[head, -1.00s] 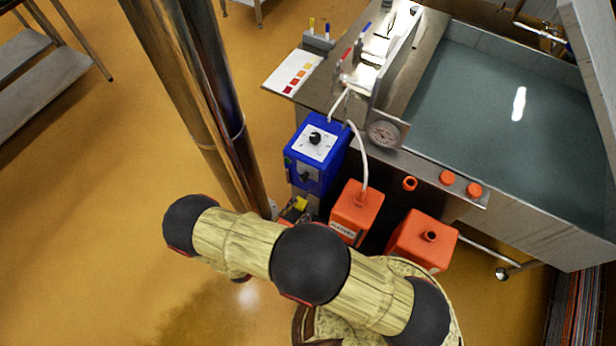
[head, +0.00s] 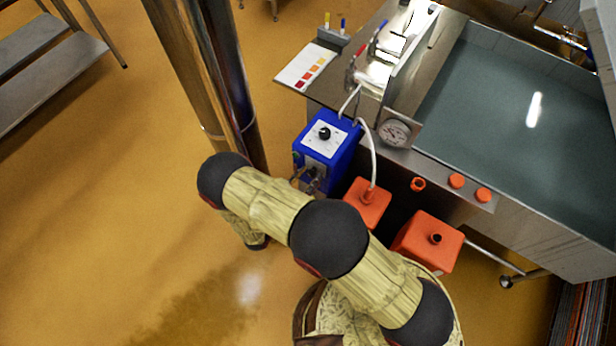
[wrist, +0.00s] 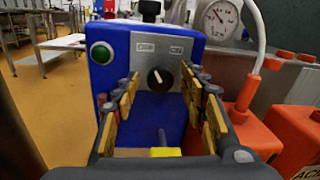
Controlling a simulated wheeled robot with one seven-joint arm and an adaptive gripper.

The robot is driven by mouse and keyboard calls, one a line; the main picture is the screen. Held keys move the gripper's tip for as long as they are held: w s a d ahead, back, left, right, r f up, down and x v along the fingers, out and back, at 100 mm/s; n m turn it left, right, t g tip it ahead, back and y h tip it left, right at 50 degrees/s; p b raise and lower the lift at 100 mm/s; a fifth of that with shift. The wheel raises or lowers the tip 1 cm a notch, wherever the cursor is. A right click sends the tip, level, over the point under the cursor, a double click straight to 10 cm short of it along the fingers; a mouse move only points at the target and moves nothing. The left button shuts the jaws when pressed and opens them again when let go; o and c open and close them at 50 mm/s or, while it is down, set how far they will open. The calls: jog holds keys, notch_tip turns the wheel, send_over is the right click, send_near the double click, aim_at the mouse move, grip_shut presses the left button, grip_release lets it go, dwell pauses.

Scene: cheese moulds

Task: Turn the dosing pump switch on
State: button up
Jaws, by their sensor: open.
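The blue dosing pump (head: 340,152) hangs at the side of the steel vat, with a black dial on its white top plate. In the wrist view its front (wrist: 216,62) faces me. The black rotary switch (wrist: 160,77) sits on a grey plate there, its white mark tilted up and left. A green button (wrist: 102,52) is left of the plate. My gripper (wrist: 159,82) is open and empty, its fingers left and right of the switch in the picture; I cannot tell whether they touch it. In the head view my gripper (head: 308,178) partly hides the pump's lower front.
Orange canisters (head: 367,203) (head: 428,243) stand right of the pump, close to my gripper's right side. A white hose (head: 373,150) and a gauge (head: 396,132) are near. A steel column (head: 205,85) rises left of the pump.

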jog(key=c, duration=0.3)
jog(key=c, duration=0.8)
grip_shut()
jog(key=shift+m, duration=0.4)
jog(key=m+b, duration=0.2)
jog(key=m, duration=0.3)
jog(key=shift+b, duration=0.35)
jog(key=m+y+b, duration=0.1)
jog(key=m+b, duration=0.1)
jog(key=m, duration=0.3)
jog(key=shift+m, duration=0.3)
jog(key=o, duration=1.1)
grip_release()
